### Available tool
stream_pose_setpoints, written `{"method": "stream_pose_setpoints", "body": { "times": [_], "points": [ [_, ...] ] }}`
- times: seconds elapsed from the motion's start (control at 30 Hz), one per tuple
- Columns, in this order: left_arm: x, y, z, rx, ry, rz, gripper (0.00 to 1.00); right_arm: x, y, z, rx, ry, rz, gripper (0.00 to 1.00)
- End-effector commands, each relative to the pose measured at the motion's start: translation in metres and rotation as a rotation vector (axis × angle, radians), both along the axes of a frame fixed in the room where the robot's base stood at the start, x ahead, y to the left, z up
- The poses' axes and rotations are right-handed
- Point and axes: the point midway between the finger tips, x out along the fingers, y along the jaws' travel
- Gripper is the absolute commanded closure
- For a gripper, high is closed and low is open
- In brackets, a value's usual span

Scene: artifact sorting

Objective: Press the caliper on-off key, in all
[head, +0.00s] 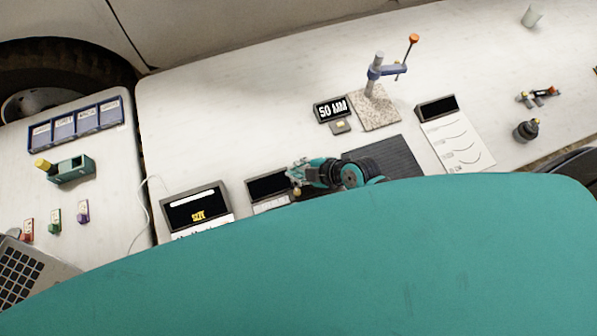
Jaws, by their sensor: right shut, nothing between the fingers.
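My right gripper (297,178), teal and grey, is above the near part of the white table. It points left and is shut and empty. Just left of its fingertips is a small box with a dark, blank screen (267,184) and a pale front strip, partly hidden by the gripper and by teal bodywork in front. I cannot make out a caliper or its on-off key for certain. I cannot tell whether the fingertips touch anything. My left gripper is not in view.
A display with yellow text (197,208) stands left. Behind the gripper are a "50 MM" sign (331,109), a stand on a speckled base (377,108) and a dark ribbed mat (385,157). A paper sheet (458,145) lies right. The table's back left is clear.

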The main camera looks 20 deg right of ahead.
Motion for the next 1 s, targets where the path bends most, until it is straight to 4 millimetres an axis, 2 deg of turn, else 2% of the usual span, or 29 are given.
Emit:
{"method": "stream_pose_setpoints", "body": {
  "times": [0.37, 1.0],
  "points": [
    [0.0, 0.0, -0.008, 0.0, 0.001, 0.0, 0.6, 0.0, -0.001, -0.009, -0.002, 0.0, 0.001, 1.0],
    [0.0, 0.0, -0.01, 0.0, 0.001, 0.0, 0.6, 0.0, 0.0, -0.012, -0.001, 0.0, 0.001, 1.0]
  ]
}}
